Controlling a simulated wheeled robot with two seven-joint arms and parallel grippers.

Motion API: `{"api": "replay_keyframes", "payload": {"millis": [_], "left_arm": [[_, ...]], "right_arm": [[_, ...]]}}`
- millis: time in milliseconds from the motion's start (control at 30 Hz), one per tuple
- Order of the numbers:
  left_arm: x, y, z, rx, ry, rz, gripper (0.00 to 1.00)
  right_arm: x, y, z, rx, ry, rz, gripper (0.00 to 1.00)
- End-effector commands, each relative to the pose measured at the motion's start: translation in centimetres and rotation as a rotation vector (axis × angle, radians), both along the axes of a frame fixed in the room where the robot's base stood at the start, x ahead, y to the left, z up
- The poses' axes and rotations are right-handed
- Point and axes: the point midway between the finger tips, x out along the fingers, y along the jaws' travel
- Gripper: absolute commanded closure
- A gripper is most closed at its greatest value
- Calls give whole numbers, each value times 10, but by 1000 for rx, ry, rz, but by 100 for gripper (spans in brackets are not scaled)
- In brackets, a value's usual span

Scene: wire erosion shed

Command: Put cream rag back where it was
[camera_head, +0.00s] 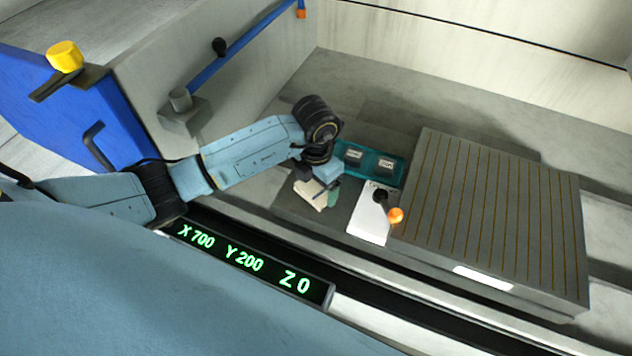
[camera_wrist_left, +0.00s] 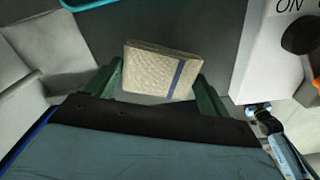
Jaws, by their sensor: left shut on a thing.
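The cream rag (camera_wrist_left: 150,68) is a folded, textured block with a dark blue stripe. In the left wrist view it sits between the two green fingers of my left gripper (camera_wrist_left: 160,85), which is shut on it. In the head view the cream rag (camera_head: 309,194) shows below the wrist of my left arm, partly covered by the gripper (camera_head: 325,193). It is over the dark grey surface left of the white switch box; I cannot tell whether it touches that surface. My right gripper is not in view.
A teal tray (camera_head: 399,172) with small labelled blocks lies behind the gripper. A white switch box (camera_head: 368,222) with a black knob and an orange knob stands to the right, beside the large grooved plate (camera_head: 490,215). A readout bar (camera_head: 318,291) runs in front.

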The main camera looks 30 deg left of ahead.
Motion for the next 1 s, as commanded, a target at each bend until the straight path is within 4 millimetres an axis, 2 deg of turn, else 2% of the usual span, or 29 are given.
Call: {"api": "replay_keyframes", "payload": {"millis": [67,100,200,433,567,1000], "left_arm": [[0,0,-4,1,1,0,40],[0,0,-3,1,1,0,14],[0,0,-2,0,1,0,1],[0,0,-2,0,1,0,0],[1,0,7,-1,-3,-1,0],[1,0,94,1,-3,-1,0]], "right_arm": [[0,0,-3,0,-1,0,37],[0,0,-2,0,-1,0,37],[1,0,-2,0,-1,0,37],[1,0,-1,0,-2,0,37],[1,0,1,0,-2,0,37],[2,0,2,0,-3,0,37]]}}
